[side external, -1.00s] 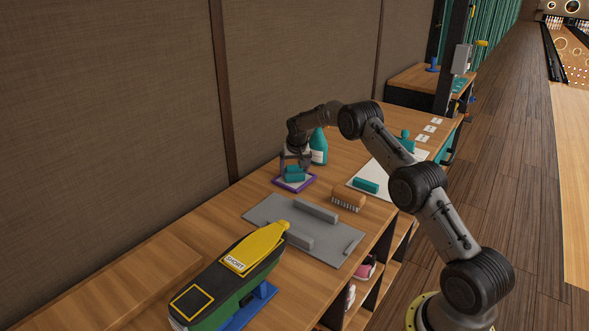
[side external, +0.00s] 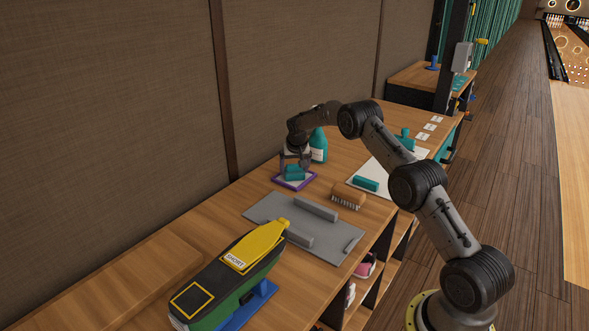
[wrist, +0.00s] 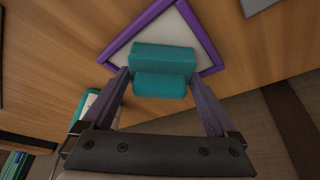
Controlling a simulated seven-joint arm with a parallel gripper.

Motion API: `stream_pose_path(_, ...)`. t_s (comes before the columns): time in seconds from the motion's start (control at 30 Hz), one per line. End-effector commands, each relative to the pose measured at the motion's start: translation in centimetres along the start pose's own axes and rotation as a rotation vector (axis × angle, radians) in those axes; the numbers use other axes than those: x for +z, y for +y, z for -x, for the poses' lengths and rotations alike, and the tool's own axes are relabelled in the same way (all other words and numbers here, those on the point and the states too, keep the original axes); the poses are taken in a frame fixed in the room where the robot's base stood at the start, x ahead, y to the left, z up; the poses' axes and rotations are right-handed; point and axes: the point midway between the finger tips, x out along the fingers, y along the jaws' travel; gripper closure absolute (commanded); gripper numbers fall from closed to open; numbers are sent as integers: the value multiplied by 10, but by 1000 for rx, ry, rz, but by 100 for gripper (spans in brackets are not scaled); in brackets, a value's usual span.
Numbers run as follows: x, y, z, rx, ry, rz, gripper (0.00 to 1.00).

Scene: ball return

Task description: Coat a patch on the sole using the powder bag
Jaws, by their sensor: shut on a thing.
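The teal powder bag (side external: 295,173) is a small block with a raised grip. It rests on the purple-rimmed tray (side external: 312,179) and also shows in the wrist view (wrist: 163,58). My gripper (side external: 294,164) points down over the tray, its fingers shut on the bag's grip; both fingers flank it in the wrist view (wrist: 160,84). The shoe (side external: 236,276) lies sole up on a blue stand (side external: 262,297) at the front. Its sole carries a yellow piece with a "SHORT" label and a yellow-outlined square (side external: 192,301).
A teal bottle (side external: 319,146) stands just behind my gripper. A grey mat (side external: 290,226) with two grey bars lies between tray and shoe. A brown brush (side external: 347,198) and a teal block (side external: 366,185) on a white sheet lie to the right. The wall is close behind.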

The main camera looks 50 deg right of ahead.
Motion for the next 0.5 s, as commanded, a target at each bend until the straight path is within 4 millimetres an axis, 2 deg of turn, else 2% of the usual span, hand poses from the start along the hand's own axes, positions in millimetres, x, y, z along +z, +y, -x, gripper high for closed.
stream_pose_path(0.2,2,0,-1,2,-6,0,52)
stream_pose_path(0.5,-7,0,20,1,-4,1,52)
